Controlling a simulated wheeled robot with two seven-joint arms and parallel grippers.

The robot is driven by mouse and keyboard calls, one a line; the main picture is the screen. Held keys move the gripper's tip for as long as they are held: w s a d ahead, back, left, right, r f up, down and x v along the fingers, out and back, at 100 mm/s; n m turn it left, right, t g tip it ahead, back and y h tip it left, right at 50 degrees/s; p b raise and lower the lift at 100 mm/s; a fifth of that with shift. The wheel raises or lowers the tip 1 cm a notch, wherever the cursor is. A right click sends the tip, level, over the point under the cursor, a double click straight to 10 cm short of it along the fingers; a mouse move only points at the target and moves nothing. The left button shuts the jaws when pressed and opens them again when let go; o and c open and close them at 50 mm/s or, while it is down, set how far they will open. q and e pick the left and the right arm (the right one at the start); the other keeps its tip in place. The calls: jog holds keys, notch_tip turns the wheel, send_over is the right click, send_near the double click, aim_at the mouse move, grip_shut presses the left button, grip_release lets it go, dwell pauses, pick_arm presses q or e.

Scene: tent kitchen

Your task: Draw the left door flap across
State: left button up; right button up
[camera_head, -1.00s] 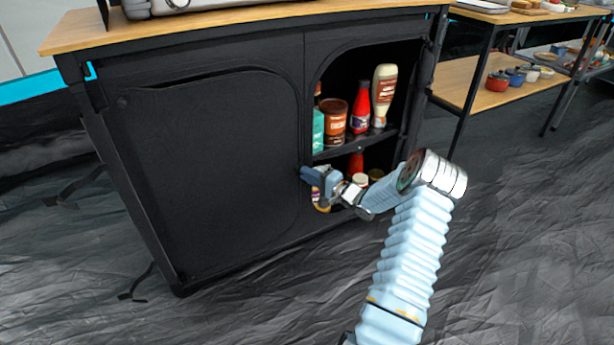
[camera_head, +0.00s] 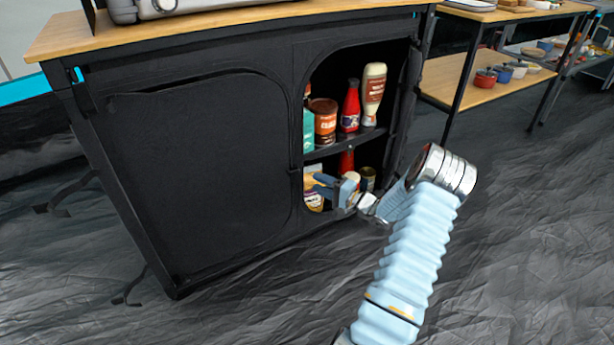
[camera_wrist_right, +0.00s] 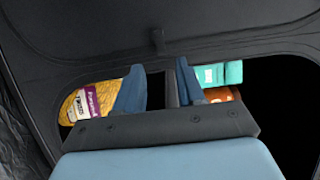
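The left door flap (camera_head: 195,170) is a black fabric panel lying across the left side of the black cabinet, with a dark slit along its curved top edge. The right compartment (camera_head: 390,80) is uncovered. My right gripper (camera_head: 318,184) is in front of its lower left corner, just right of the flap's right edge, apart from the flap. In the right wrist view its two blue fingers (camera_wrist_right: 160,88) stand apart, with no object clearly held between them. A small dark tab (camera_wrist_right: 157,40) shows beyond the fingertips. My left gripper is out of view.
A ketchup bottle (camera_head: 350,107), a brown jar (camera_head: 324,122) and a cream bottle (camera_head: 373,92) stand on the compartment's shelf. More goods are below, near my gripper. A wooden-shelved table (camera_head: 455,85) stands to the right. The floor in front is clear.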

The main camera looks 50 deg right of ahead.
jog(key=s, duration=0.6)
jog(key=shift+s+d, duration=0.25)
jog(key=shift+d, duration=0.1)
